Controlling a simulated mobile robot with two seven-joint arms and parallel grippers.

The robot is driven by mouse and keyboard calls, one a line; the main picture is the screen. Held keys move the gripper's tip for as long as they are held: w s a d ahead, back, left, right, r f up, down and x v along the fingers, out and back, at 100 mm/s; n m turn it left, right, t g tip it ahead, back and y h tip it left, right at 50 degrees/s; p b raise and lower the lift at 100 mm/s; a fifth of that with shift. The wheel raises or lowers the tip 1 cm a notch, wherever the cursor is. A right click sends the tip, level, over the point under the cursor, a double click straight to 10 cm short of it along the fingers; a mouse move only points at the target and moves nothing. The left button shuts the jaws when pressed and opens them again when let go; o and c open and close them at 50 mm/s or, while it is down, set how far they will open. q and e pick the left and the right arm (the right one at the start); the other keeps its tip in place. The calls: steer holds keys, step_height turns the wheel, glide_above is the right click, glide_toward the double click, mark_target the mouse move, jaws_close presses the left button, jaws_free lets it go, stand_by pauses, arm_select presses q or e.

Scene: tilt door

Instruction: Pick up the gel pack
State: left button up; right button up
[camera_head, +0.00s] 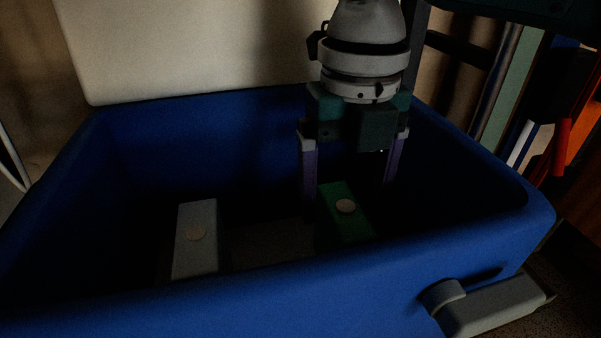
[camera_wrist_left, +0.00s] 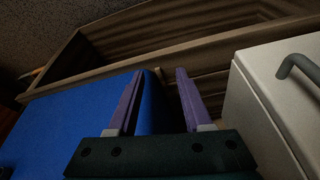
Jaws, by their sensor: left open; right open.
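Two flat blocks lie inside the dark blue bin (camera_head: 330,308): a pale grey-white one (camera_head: 196,258) at left and a green one (camera_head: 338,228) at right. Each has a round light disc on top. I cannot tell which is the gel pack. My right gripper (camera_head: 348,203) points down into the bin, open, with its purple fingers above and around the green block; contact is not clear. My left gripper (camera_wrist_left: 159,73) is open in the left wrist view. The edge of a blue panel (camera_wrist_left: 80,115) shows between its fingers; whether they touch it is unclear.
A cream panel (camera_head: 190,45) stands behind the bin. A grey handle-like part (camera_head: 490,305) sits at the bin's front right. The left wrist view shows a white cabinet (camera_wrist_left: 270,110) with a grey handle (camera_wrist_left: 300,65) and a brown wooden frame (camera_wrist_left: 100,75).

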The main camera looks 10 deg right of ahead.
mark_target(346, 208)
step_height(346, 208, down, 4)
steer(key=shift+d+r+b, duration=0.1)
steer(key=shift+r+b, duration=0.05)
steer(key=shift+b, duration=0.6)
arm_select(q)
step_height(346, 208, down, 2)
steer(key=shift+f, duration=0.15)
arm_select(e)
steer(key=shift+r, duration=0.1)
steer(key=shift+c, duration=0.7)
arm_select(q)
steer(key=shift+a, duration=0.1)
arm_select(e)
jaws_close()
